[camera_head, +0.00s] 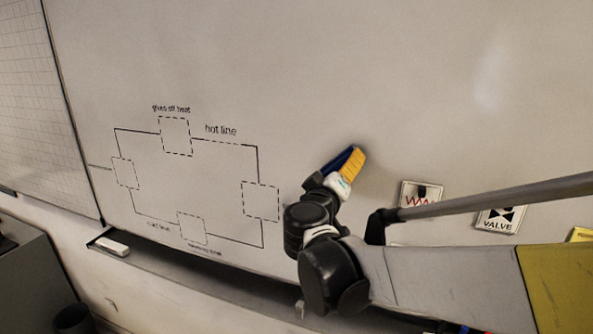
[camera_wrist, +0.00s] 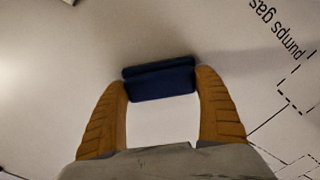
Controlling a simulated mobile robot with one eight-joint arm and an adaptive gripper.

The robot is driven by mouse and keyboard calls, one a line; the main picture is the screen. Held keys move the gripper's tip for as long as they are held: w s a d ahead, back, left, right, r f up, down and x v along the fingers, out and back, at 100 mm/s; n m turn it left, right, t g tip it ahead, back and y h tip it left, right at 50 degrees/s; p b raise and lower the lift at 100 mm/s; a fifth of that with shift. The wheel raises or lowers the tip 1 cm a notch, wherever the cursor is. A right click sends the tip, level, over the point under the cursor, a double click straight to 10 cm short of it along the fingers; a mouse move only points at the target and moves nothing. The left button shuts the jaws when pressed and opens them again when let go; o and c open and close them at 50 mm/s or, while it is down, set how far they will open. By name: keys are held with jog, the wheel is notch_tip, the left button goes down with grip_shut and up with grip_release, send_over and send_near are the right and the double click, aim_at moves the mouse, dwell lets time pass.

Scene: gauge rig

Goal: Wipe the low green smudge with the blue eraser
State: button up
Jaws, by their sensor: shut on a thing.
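The blue eraser (camera_wrist: 160,82) is held between the two orange fingertips of my gripper (camera_wrist: 162,92) in the wrist view. In the head view, my gripper (camera_head: 352,163) is at the whiteboard (camera_head: 300,60), right of the drawn diagram, and part of the blue eraser (camera_head: 335,163) shows beside the orange finger. The eraser is against or very close to the board; I cannot tell which. No green smudge shows in either view; my arm and gripper hide part of the board.
A dashed-box diagram (camera_head: 190,185) is drawn on the board at left. A white eraser (camera_head: 112,246) lies on the ledge (camera_head: 180,270) below. The upper board is clear.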

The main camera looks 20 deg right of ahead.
aim_at(303, 158)
jog(key=shift+w+a+b, duration=0.35)
jog(key=shift+w+a, duration=0.65)
jog(key=shift+a, duration=0.4)
jog(key=shift+w+a+b, duration=0.35)
jog(key=shift+w+a, duration=0.65)
jog(key=shift+a, duration=0.35)
jog(key=shift+w+a+b, duration=0.35)
jog(key=shift+w+a, duration=0.65)
jog(key=shift+a, duration=0.4)
jog(key=shift+v, duration=3)
jog(key=v, duration=0.3)
jog(key=shift+d, duration=0.1)
jog(key=shift+f, duration=0.1)
